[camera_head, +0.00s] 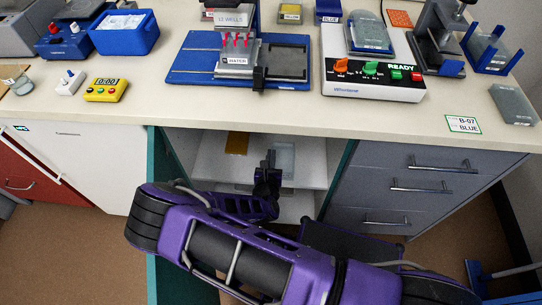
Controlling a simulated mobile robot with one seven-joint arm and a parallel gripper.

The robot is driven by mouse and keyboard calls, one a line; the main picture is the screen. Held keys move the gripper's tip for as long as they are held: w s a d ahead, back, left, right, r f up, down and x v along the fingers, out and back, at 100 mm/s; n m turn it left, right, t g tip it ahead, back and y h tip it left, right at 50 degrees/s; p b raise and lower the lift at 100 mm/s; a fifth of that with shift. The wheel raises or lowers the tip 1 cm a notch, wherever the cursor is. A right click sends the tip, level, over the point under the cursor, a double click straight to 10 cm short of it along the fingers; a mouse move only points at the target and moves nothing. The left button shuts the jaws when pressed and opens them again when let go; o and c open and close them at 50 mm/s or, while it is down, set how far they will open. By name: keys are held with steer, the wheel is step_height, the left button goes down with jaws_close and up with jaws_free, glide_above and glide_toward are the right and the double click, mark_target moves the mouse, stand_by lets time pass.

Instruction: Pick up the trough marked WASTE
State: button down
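I cannot read a WASTE label anywhere in view. My purple arm reaches across the front of the open cabinet, with my black gripper (268,168) at the cabinet opening, below the bench top. I cannot tell whether its fingers are open or shut. Behind it on the cabinet's shelf lie a flat ochre item (237,143) and a pale translucent item (284,156), partly hidden by my gripper. On the bench, a trough marked WATER (237,61) sits at a blue-based device. A yellow-marked trough (290,12) and a trough marked BLUE (328,11) stand farther back.
The bench top (190,112) overhangs the cabinet shelf (212,160). A teal cabinet side (162,175) stands left of the opening, grey drawers (420,180) right. A device showing READY (373,78), a yellow timer (105,90) and a blue box (125,38) stand on the bench.

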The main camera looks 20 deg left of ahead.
steer(key=shift+r+p, duration=1.55)
steer(key=shift+p, duration=0.1)
